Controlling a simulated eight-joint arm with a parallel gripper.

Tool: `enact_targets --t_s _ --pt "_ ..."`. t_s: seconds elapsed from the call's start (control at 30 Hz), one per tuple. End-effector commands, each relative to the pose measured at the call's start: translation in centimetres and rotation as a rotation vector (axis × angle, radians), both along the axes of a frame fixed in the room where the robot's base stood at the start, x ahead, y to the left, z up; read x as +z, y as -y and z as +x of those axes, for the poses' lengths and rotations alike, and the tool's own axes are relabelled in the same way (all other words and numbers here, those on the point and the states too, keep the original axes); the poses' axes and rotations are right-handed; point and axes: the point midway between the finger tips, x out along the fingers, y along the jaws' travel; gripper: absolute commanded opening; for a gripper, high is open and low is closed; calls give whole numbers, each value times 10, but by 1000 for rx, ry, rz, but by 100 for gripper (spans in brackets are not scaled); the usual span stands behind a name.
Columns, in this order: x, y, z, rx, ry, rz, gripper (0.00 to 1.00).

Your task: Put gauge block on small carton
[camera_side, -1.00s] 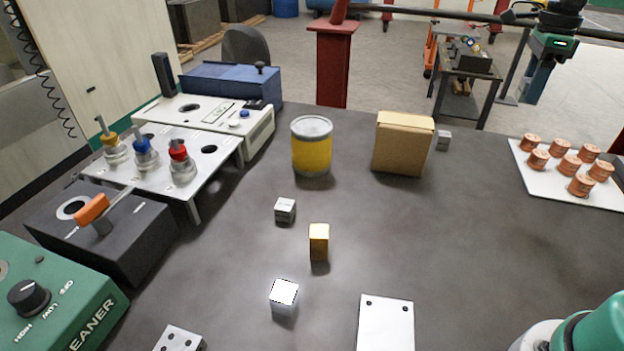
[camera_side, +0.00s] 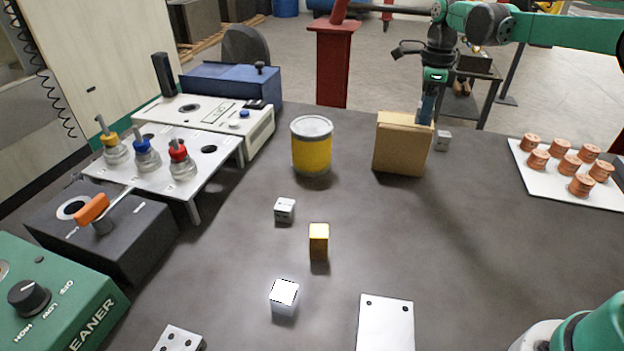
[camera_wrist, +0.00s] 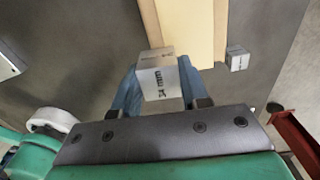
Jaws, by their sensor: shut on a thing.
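A tan cardboard carton (camera_side: 400,145) stands upright at the back of the table; its top and side also show in the wrist view (camera_wrist: 206,35). My gripper (camera_side: 427,108) is at the carton's back right edge, its fingertips partly hidden behind it. In the wrist view, the blue fingers are shut on a grey gauge block (camera_wrist: 158,78) marked "34 mm". The held block appears next to the carton's edge; I cannot tell whether they touch. The side view does not show the held block.
Another grey block (camera_side: 443,140) stands right of the carton, close to my gripper. A yellow tin (camera_side: 312,150) is left of the carton. A white plate with copper coils (camera_side: 537,183) is at right.

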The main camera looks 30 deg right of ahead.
Motion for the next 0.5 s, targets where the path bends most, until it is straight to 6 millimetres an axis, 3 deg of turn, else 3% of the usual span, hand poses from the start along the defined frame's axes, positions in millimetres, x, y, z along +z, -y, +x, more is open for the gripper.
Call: enact_targets --t_s 0.13,0.5 --pt "-14 0 0 0 0 0 0" --pt "-18 0 0 0 0 0 0"
